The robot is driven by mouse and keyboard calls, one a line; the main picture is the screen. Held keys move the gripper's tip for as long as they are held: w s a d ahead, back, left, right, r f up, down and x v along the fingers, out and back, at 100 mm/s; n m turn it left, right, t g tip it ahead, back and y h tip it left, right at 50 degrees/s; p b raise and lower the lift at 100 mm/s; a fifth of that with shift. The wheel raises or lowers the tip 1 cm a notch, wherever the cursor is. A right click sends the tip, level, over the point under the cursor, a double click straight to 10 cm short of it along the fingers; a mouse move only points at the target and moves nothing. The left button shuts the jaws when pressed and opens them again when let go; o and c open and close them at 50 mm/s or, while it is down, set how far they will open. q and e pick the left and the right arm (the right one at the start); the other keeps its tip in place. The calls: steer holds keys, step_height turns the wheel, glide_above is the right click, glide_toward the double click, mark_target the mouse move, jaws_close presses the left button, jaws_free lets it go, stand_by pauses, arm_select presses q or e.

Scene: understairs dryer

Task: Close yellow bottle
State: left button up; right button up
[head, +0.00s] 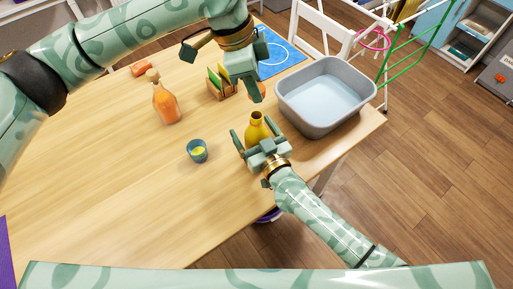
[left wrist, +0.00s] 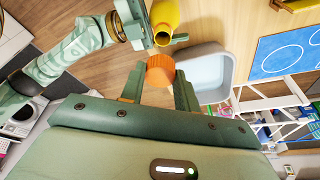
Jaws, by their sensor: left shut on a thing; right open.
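The yellow bottle (head: 257,131) stands on the wooden table near its right edge, its neck uncapped. In the left wrist view the bottle (left wrist: 165,18) is at the top, its dark mouth showing. My right gripper (head: 259,140) is open, its fingers on either side of the bottle's body; I cannot tell whether they touch it. My left gripper (left wrist: 160,82) is shut on an orange cap (left wrist: 160,70), with a gap between the cap and the bottle. In the head view the cap (head: 261,90) is partly hidden by my left gripper, above and behind the bottle.
A grey basin (head: 323,128) stands just right of the bottle. A wooden holder (head: 217,88) and a blue mat (head: 281,55) lie behind. The table's left front is clear.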

mark_target(257, 115)
steer(key=c, duration=1.5)
arm_select(q)
steer(key=shift+f, duration=2.5)
steer(key=shift+f, duration=0.85)
steer(key=shift+f, duration=0.5)
